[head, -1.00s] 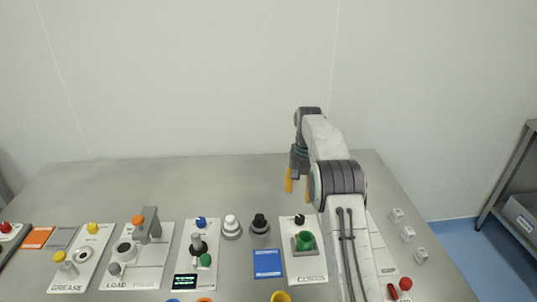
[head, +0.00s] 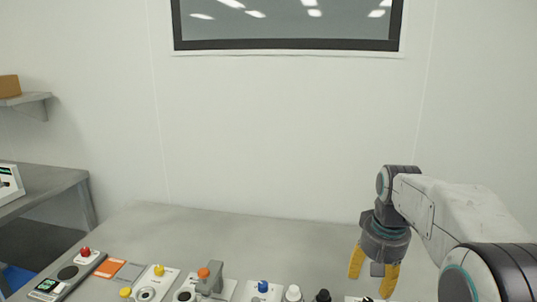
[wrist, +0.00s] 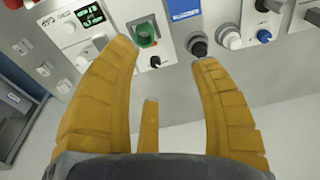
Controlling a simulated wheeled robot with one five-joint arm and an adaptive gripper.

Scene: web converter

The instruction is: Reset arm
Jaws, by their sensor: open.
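My gripper (head: 374,270) hangs pointing down at the right of the head view, over the grey metal table (head: 250,232). Its yellow fingers are spread apart and nothing is between them. In the wrist view my gripper (wrist: 165,65) is also open and empty. Beyond the fingers there, a panel with a green square part (wrist: 146,32) and a black knob (wrist: 198,47) lies on the table, apart from the fingertips.
Several white panels with coloured knobs line the table's near side, including one with an orange-topped lever (head: 210,276). A side bench (head: 45,180) and wall shelf (head: 25,99) stand at left. The table's back strip is clear.

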